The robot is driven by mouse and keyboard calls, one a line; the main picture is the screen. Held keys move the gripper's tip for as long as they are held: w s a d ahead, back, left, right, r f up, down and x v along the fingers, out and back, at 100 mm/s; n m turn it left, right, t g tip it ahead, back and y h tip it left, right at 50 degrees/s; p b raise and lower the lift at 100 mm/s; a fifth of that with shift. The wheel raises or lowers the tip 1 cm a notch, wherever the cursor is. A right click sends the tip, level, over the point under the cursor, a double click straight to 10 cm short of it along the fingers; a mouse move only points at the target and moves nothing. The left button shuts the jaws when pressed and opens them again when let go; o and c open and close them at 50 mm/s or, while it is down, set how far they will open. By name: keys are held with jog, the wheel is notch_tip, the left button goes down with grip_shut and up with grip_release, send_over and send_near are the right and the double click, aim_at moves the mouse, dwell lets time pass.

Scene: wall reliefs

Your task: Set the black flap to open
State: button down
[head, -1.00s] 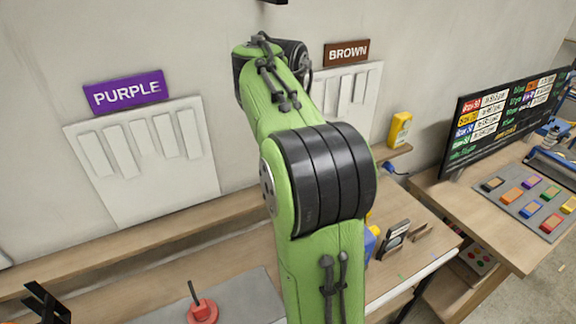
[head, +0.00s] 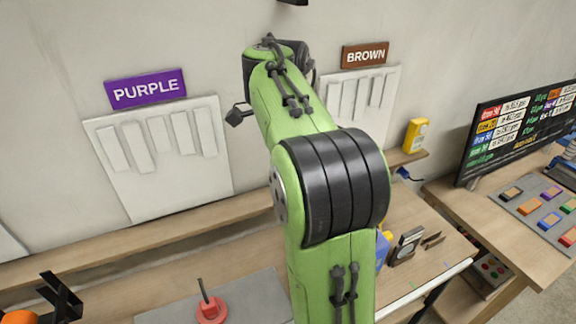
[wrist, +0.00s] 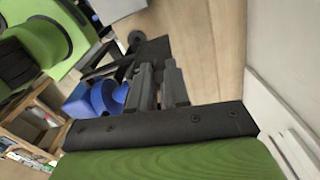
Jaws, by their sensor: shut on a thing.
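My gripper shows in the wrist view (wrist: 160,82), with its two grey fingers close together. A dark flat piece (wrist: 152,47) lies at the fingertips, and the fingers are shut on it. It looks like the black flap, but its outline is partly hidden by the fingers. In the head view my green arm hides the gripper. A small dark piece (head: 238,115) sticks out left of the arm, in front of the wall; I cannot tell whether it belongs to the flap.
A white slatted panel (head: 165,185) hangs under the PURPLE sign (head: 145,89), another (head: 385,115) under the BROWN sign (head: 365,54). A red base with a rod (head: 211,310) stands on a grey mat. A monitor (head: 520,130) stands at right.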

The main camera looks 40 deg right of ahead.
jog(key=shift+n, duration=0.3)
jog(key=c, duration=1.1)
grip_release()
jog(key=shift+a, duration=0.1)
notch_tip(320, 180, up, 16)
jog(key=p, duration=0.6)
jog(key=shift+f, duration=0.15)
